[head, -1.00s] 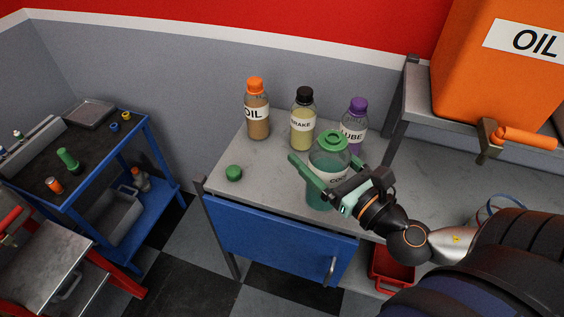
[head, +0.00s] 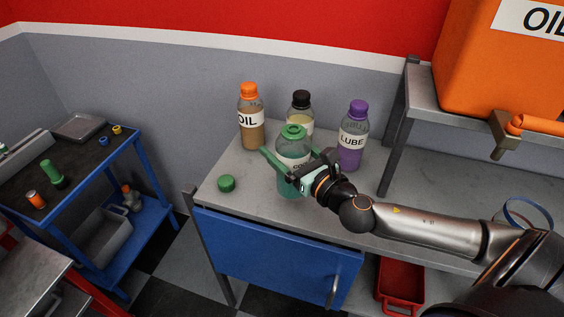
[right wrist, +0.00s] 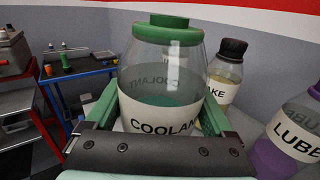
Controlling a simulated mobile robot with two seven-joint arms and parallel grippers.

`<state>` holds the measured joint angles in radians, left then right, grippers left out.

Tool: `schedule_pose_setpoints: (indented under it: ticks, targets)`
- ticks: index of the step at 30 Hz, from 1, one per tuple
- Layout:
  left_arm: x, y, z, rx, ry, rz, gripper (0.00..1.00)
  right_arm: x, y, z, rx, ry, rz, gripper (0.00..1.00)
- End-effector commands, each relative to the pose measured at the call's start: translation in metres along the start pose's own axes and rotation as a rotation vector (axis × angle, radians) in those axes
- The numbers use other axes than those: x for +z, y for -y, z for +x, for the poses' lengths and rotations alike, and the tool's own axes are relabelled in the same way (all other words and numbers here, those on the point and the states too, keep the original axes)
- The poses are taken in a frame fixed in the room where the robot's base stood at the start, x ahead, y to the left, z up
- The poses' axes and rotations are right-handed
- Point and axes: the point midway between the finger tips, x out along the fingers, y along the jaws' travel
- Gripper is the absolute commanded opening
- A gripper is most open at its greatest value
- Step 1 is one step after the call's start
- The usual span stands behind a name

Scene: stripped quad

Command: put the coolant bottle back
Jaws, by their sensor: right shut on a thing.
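The coolant bottle (head: 291,152) is clear with green liquid, a white label and a green ring at its top. My right gripper (head: 291,168) is shut on it, with green fingers on both sides of its body. The bottle is upright above or on the grey bench, in front of the brake bottle; I cannot tell whether its base touches. In the right wrist view the coolant bottle (right wrist: 165,75) fills the middle between the fingers. A loose green cap (head: 227,184) lies on the bench to its left. My left gripper is not in view.
The oil bottle (head: 250,118), brake bottle (head: 300,108) and lube bottle (head: 352,137) stand along the back of the bench (head: 245,208). A metal shelf (head: 432,110) with an orange oil container (head: 495,65) is at the right. A blue cart (head: 100,185) stands at the left.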

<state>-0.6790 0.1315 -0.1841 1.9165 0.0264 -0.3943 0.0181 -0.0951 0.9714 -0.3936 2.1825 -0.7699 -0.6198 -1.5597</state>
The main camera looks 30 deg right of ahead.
Motion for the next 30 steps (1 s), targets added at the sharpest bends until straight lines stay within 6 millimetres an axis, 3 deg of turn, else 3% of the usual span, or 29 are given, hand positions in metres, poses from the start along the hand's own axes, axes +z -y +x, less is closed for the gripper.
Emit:
schedule_pose_setpoints:
  ticks: [7, 12, 26, 27, 30]
  targets:
    - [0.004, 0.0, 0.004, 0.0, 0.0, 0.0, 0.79, -0.015, 0.003, 0.014, -0.001, 0.007, 0.0, 0.0]
    - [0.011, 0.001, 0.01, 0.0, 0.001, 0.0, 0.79, -0.041, 0.003, 0.013, -0.001, 0.002, 0.0, 0.0]
    - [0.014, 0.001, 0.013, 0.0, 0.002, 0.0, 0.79, -0.048, 0.003, 0.013, 0.0, 0.004, -0.002, 0.0]
    - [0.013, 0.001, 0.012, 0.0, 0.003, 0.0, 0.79, -0.049, 0.003, 0.013, 0.0, 0.0, -0.001, 0.92]
    - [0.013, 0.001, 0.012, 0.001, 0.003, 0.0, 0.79, -0.049, 0.003, 0.013, 0.0, -0.001, -0.001, 1.0]
